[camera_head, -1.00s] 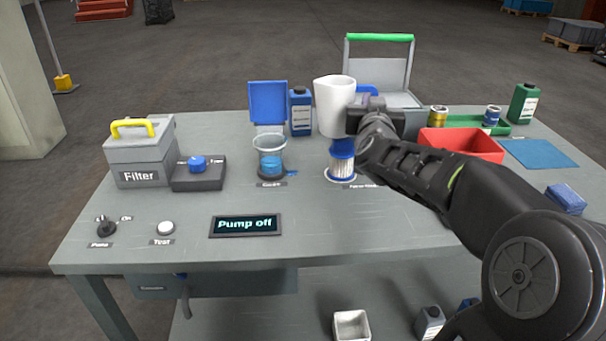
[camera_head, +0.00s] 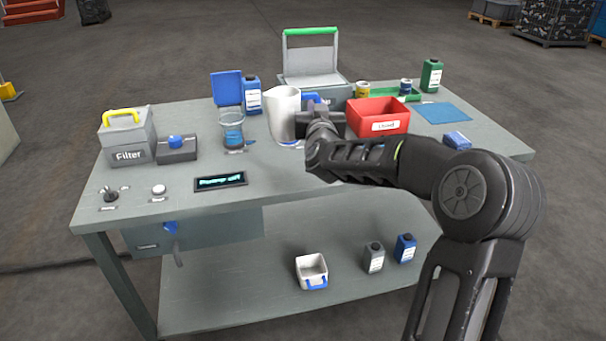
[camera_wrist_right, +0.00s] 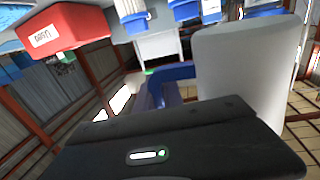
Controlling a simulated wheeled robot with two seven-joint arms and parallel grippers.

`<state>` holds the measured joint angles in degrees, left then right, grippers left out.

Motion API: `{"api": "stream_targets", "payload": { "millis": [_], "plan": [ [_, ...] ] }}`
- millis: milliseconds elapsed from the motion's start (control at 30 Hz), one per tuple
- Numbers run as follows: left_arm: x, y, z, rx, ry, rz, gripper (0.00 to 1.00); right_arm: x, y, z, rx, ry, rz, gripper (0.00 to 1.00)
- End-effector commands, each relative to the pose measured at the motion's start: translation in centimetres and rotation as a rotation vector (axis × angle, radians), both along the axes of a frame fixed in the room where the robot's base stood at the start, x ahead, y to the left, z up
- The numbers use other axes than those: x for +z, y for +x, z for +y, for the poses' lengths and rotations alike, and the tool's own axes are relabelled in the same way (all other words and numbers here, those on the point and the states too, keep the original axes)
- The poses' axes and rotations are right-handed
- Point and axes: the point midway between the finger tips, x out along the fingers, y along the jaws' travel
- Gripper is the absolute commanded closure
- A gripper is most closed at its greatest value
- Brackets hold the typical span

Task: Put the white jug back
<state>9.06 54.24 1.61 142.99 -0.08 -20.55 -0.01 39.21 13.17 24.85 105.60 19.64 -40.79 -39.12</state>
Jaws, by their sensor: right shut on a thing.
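The white jug (camera_head: 284,115) is upright over the back middle of the table, right of the beaker (camera_head: 233,131). My right gripper (camera_head: 312,117) is at the jug's right side, shut on its blue handle (camera_head: 313,98). In the right wrist view the white jug body (camera_wrist_right: 243,65) and its blue handle (camera_wrist_right: 172,72) show just beyond my gripper. A little blue shows at the jug's lower edge, and the jug hides most of what is behind it. I cannot tell whether its base touches anything. My left gripper is not in view.
A red bin (camera_head: 377,118) stands close right of my gripper. A blue bottle (camera_head: 253,95) and a grey case with a green handle (camera_head: 312,60) are behind. The lower shelf (camera_head: 210,300) holds a white container (camera_head: 311,271) and two bottles.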

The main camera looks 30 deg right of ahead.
Motion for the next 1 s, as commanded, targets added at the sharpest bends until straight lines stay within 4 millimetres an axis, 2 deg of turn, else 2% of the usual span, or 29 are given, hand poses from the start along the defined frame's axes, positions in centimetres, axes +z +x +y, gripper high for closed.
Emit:
{"api": "stream_targets", "payload": {
  "millis": [267, 500, 633, 1000],
  "plan": [
    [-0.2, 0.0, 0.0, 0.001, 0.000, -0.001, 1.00, -0.5, -0.1, -0.1, -0.002, -0.001, 0.001, 1.00],
    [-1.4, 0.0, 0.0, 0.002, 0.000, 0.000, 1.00, -4.5, -0.1, -0.1, -0.002, 0.002, 0.003, 1.00],
    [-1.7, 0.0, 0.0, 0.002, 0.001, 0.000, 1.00, -6.0, -0.1, -0.1, -0.003, 0.001, 0.001, 1.00],
    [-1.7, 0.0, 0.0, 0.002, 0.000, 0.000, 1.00, -6.4, -0.1, -0.1, -0.002, 0.000, -0.001, 1.00]
  ]
}}
